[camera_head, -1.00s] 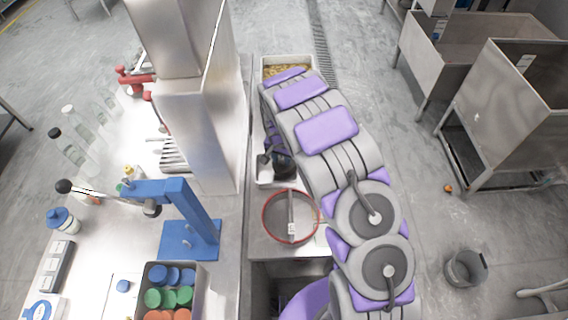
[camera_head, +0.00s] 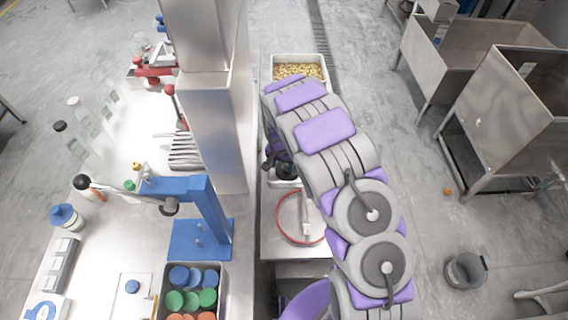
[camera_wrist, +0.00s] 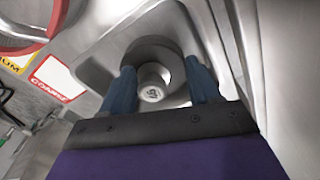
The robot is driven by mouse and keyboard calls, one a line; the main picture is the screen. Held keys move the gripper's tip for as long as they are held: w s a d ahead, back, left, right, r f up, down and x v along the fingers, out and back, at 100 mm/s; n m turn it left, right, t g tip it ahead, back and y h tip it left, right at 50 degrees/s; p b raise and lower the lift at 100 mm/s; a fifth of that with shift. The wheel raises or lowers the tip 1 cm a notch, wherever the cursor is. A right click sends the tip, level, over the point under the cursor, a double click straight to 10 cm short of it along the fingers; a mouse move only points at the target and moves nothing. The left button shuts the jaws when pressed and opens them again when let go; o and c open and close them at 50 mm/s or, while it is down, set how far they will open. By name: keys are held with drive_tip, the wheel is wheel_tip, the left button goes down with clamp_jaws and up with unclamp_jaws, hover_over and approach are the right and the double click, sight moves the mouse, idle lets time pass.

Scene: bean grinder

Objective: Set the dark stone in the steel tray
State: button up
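The dark grey round stone (camera_wrist: 158,52), with a pale raised hub (camera_wrist: 152,88), shows between the two blue-grey fingers of my gripper (camera_wrist: 160,72) in the wrist view. The fingers stand apart at its left and right sides; whether they press on it is unclear. The shallow steel tray (camera_wrist: 95,72) with a rounded rim lies around and beneath the stone in that view. I cannot tell whether the stone rests on its floor or hangs just above. In the head view my gripper (camera_head: 275,160) is partly hidden by my arm, over the tray, and the stone is not clear.
A red-rimmed round sieve (camera_head: 300,243) sits nearer on the same narrow bench, and a bin of yellowish pieces (camera_head: 300,62) at its far end. A tall steel column (camera_head: 215,130) stands close left. A blue press (camera_head: 200,215) and a box of coloured discs (camera_head: 165,300) are farther left.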

sight(282, 171)
drive_tip(key=shift+a+r, duration=0.1)
drive_tip(key=shift+r, duration=0.25)
wheel_tip(282, 171, up, 11)
drive_tip(key=p, duration=0.2)
drive_tip(key=s+d+r, duration=1)
drive_tip(key=s+r, duration=0.2)
drive_tip(key=r, duration=0.1)
drive_tip(key=s+d+r+n, duration=0.1)
drive_tip(key=s+r, duration=0.1)
drive_tip(key=s, duration=0.7)
drive_tip(key=s+d+r+n+g+b, duration=0.1)
drive_tip(key=s+d+r+n, duration=0.1)
drive_tip(key=s, duration=0.8)
drive_tip(key=s+d+r+n+g+b, duration=0.1)
drive_tip(key=s+r, duration=0.1)
drive_tip(key=s, duration=0.8)
drive_tip(key=shift+d+r+y, duration=0.25)
drive_tip(key=shift+r+y, duration=0.05)
